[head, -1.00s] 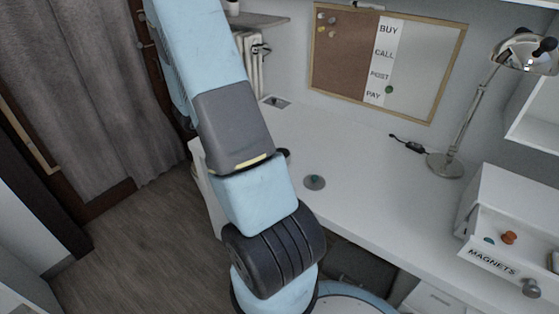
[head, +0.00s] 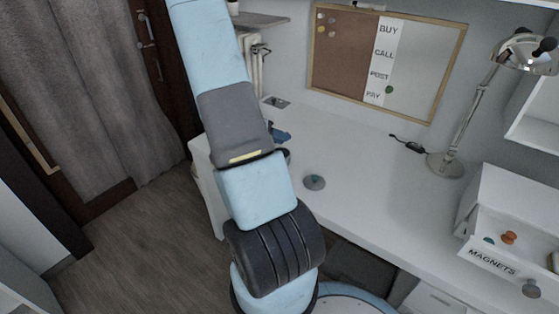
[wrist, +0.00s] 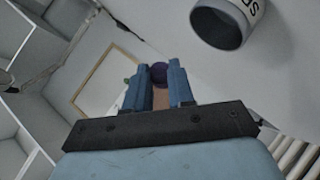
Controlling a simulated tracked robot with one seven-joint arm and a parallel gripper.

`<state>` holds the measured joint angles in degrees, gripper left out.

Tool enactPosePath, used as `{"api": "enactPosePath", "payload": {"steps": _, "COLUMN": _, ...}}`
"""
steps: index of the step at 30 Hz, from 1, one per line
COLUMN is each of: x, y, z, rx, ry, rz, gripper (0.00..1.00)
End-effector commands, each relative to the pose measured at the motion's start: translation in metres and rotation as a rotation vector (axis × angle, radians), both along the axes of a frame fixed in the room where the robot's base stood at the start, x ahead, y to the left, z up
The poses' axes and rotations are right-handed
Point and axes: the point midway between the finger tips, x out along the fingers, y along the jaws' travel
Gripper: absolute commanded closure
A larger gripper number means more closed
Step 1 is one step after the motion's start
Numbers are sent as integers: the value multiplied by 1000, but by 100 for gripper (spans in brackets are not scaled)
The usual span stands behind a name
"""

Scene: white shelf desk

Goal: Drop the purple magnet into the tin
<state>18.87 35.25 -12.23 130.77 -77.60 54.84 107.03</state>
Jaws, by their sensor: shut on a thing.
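The purple magnet (wrist: 158,73) shows in the wrist view between the blue fingertips of my gripper (wrist: 159,68), which is shut on it. The tin (wrist: 222,27) is a dark-rimmed open cylinder with a white label, partly cut off at the top right of the wrist view. My gripper and magnet are apart from the tin, to its left in that view. In the head view a blue part of my gripper (head: 281,136) shows beside my arm. My arm hides the magnet and most or all of the tin there.
A grey disc with a teal knob or magnet (head: 314,182) lies on the white desk (head: 360,200). A lamp (head: 445,164) and an open MAGNETS drawer (head: 492,263) are at the right. A framed board (head: 340,50) hangs behind. The middle of the desk is mostly clear.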

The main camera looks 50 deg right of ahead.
Motion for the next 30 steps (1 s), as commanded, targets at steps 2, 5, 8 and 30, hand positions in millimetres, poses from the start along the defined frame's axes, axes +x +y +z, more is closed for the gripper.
{"api": "enactPosePath", "payload": {"steps": 2, "x": 0, "y": 0, "z": -8, "rx": 1, "ry": 2, "rz": 0, "gripper": 100}}
{"api": "enactPosePath", "payload": {"steps": 5, "x": 0, "y": 0, "z": -15, "rx": 0, "ry": 1, "rz": 0, "gripper": 100}}
{"api": "enactPosePath", "payload": {"steps": 8, "x": 0, "y": 0, "z": -19, "rx": 1, "ry": 1, "rz": 1, "gripper": 100}}
{"api": "enactPosePath", "payload": {"steps": 30, "x": 1, "y": 1, "z": -21, "rx": 1, "ry": -1, "rz": 2, "gripper": 47}}
